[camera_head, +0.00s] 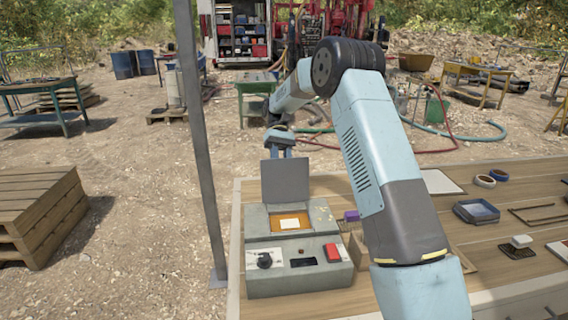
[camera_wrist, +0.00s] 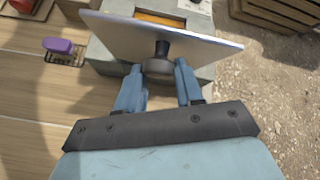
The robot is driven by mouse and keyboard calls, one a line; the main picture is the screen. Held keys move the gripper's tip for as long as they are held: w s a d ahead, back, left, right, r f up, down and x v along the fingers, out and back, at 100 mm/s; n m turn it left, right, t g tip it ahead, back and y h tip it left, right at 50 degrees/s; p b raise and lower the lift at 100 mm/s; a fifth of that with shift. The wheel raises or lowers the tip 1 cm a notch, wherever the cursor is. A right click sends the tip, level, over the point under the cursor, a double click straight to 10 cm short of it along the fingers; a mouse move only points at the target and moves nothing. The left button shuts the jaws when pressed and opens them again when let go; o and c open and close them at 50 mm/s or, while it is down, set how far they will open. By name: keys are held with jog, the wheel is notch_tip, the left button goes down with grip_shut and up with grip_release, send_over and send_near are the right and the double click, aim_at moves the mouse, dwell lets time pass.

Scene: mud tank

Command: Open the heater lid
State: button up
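The heater (camera_head: 295,275) is a grey box at the table's left end, with a dial, a dark display and a red switch on its front. Its flat grey lid (camera_head: 285,180) stands raised, near upright, at the back of the opening; an orange-edged inside with a pale square piece (camera_head: 290,222) shows. My gripper (camera_head: 280,140) is behind the lid's upper part, partly hidden by it. In the wrist view, its two blue fingers (camera_wrist: 160,72) sit on either side of the dark lid knob (camera_wrist: 162,58), close against it. The knob is hidden in the head view.
A purple block (camera_head: 351,215) in a small rack is right of the heater. My arm crosses above the wooden table (camera_head: 500,265). A grey post (camera_head: 200,140) stands left of the table.

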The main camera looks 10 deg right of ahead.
jog(key=o, duration=0.4)
jog(key=shift+d+f, duration=0.1)
jog(key=shift+d, duration=0.25)
jog(key=shift+o, duration=0.2)
jog(key=shift+a, duration=0.1)
jog(key=shift+r, duration=0.2)
jog(key=shift+w+r, duration=0.1)
jog(key=shift+r, duration=0.15)
jog(key=s+r, duration=0.1)
jog(key=r, duration=0.1)
jog(key=s+r, duration=0.2)
jog(key=r, duration=0.1)
jog(key=s+d+r, duration=0.1)
jog(key=r, duration=0.2)
jog(key=shift+s, duration=0.4)
jog(key=s+d+r, duration=0.1)
jog(key=s+r, duration=0.3)
jog(key=s, duration=0.5)
jog(key=shift+d, duration=0.2)
